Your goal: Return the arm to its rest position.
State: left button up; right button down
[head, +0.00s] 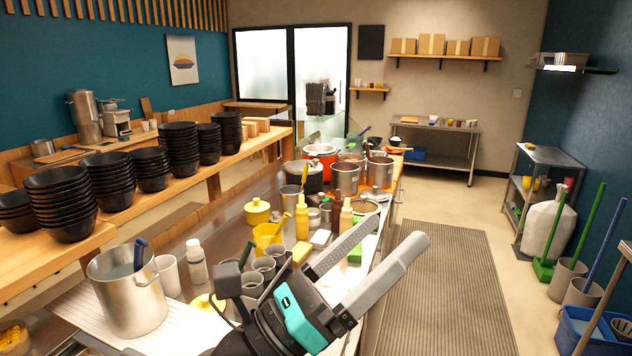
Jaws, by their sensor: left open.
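My left gripper (389,257) is at the lower middle of the head view, over the front edge of the steel counter (222,236). Its two long grey fingers stand apart and point up and to the right, with nothing between them. The gripper body hides part of the counter and the things behind it. My right gripper does not show.
A large steel pot (128,296) stands at the counter's left, with a white bottle (196,262) beside it. Yellow bottles (302,218), cups and several pots crowd the counter behind the gripper. Stacked black bowls (107,182) line the wooden shelf. The striped floor mat (440,290) is clear.

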pick_arm(q)
jog(key=w+a+f+n+t+y, duration=0.3)
jog(key=a+f+n+y, duration=0.6)
jog(key=n, duration=0.5)
jog(key=w+a+f+n+t+y, duration=0.3)
jog(key=a+f+n+y, duration=0.3)
jog(key=n+y, duration=0.65)
jog(key=s+a+f+n+g, duration=0.4)
jog(key=a+f+n, duration=0.1)
jog(key=f+n, duration=0.35)
jog(key=s+a+f+n+g, duration=0.3)
jog(key=s+f+n+g, duration=0.6)
jog(key=s+f, duration=0.75)
jog(key=s+f+m+g+b, duration=0.25)
jog(key=f+b, duration=0.55)
jog(key=f, duration=1.8)
jog(key=s+a+f+b, duration=0.1)
jog(key=s+f+b, duration=0.3)
jog(key=s+f, duration=0.4)
jog(key=s+a+f+b, duration=0.1)
jog(key=s+f+b, duration=0.3)
jog(key=f, duration=1)
jog(key=s+g, duration=0.1)
jog(key=s, duration=0.2)
jog(key=shift+s+a+f+n, duration=0.15)
jog(key=shift+s+f+n, duration=0.2)
jog(key=shift+s, duration=0.05)
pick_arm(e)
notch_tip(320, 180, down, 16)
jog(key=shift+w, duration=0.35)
